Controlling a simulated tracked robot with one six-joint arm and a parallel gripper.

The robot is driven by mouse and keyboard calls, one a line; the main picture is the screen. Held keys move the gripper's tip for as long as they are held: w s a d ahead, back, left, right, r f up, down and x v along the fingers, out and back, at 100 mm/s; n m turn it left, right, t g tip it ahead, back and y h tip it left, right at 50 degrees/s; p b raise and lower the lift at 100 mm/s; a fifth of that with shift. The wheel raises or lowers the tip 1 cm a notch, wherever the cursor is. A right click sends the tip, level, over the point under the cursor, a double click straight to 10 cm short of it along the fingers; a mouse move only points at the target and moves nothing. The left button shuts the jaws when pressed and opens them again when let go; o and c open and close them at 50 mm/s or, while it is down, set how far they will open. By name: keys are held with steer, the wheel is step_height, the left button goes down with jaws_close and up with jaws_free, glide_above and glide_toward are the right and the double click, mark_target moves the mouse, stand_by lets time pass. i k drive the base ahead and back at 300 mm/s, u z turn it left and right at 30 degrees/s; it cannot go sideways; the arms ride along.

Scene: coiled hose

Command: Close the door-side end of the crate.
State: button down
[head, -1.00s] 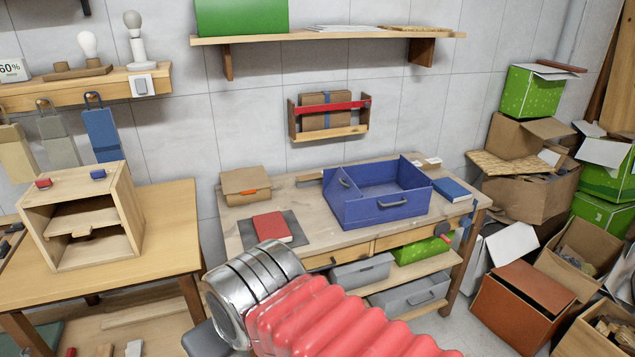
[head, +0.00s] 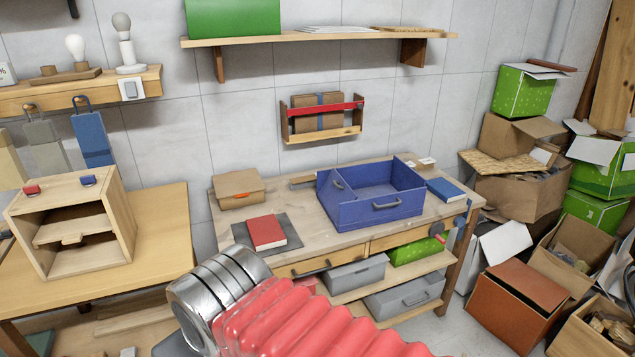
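A blue open-topped crate (head: 368,214) stands on the light wooden workbench (head: 300,240). A grey handle shows on its front wall and another at its left part. A divider separates a narrow left compartment from a wider right one, and I see no contents in the wide one. Whether either end wall is folded down or loose cannot be told from here. My arm, with its silver joint and red ribbed sleeve, crosses the bottom of the head view, in front of the bench and apart from the crate. My gripper's fingers are not visible.
A blue book (head: 446,190) lies just right of the crate. A red book (head: 267,231) on a dark mat and a cardboard box (head: 239,188) lie to its left. A wall rack (head: 321,117) hangs above. Several cardboard boxes crowd the right side, with wooden planks (head: 612,65) behind.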

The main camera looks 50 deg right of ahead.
mark_target(335, 190)
steer(key=i, duration=0.9)
steer(key=z, duration=0.05)
